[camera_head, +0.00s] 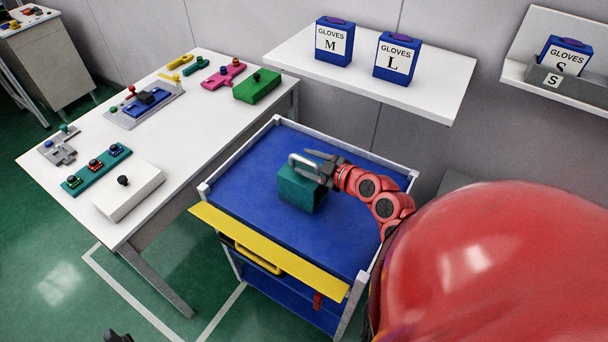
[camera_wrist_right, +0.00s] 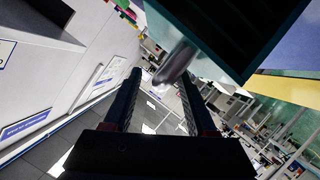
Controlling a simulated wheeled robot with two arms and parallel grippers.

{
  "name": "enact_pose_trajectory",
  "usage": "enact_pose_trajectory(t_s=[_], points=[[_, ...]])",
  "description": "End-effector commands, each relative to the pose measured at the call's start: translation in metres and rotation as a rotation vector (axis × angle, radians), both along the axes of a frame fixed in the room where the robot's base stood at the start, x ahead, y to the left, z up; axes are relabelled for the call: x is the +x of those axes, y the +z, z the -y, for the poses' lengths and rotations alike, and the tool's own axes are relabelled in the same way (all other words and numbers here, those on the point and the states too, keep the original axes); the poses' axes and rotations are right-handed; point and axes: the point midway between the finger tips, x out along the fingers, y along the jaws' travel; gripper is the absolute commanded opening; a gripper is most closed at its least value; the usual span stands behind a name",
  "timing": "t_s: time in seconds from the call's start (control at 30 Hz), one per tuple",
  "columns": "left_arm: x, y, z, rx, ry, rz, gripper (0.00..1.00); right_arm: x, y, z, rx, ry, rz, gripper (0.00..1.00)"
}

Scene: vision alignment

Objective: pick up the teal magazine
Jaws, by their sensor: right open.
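The teal magazine (camera_head: 298,190) is a box with a pale grey loop handle on top. It stands on the blue top of the cart (camera_head: 237,177). My right gripper (camera_head: 315,163) is open at the handle, coming from the right. In the right wrist view the magazine (camera_wrist_right: 232,32) fills the upper right, and the handle end (camera_wrist_right: 175,66) shows between the spread fingers (camera_wrist_right: 160,76). I cannot tell whether a finger touches the handle. A small dark piece at the bottom left of the head view may be my left gripper (camera_head: 117,336); its jaws cannot be made out.
A white table (camera_head: 85,200) with coloured parts and a white box (camera_head: 128,191) stands left of the cart. A wall shelf (camera_head: 365,77) behind holds blue glove boxes. The cart has raised white rails and a yellow front edge (camera_head: 268,250). Its top around the magazine is clear.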

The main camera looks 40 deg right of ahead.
Motion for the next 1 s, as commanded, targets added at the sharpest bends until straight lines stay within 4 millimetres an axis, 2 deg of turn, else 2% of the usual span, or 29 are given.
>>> enact_pose_trajectory(t_s=[0.1,0.37,0.7,1.0], points=[[0.0001,0.0071,-0.0001,0.000,0.000,-0.001,0.50,0.0121,-0.0023,-0.0033,0.002,0.005,-0.002,0.57],[0.0001,0.0062,0.0000,0.000,0.000,-0.001,0.50,0.0146,-0.0051,-0.0024,0.000,0.001,-0.001,0.57],[0.0001,0.0062,0.0000,0.000,0.000,-0.001,0.50,0.0144,-0.0047,-0.0025,0.000,0.001,0.001,0.00],[0.0000,0.0062,0.0000,0.000,0.000,0.000,0.50,0.0144,-0.0048,-0.0026,0.000,0.001,0.001,0.00]])
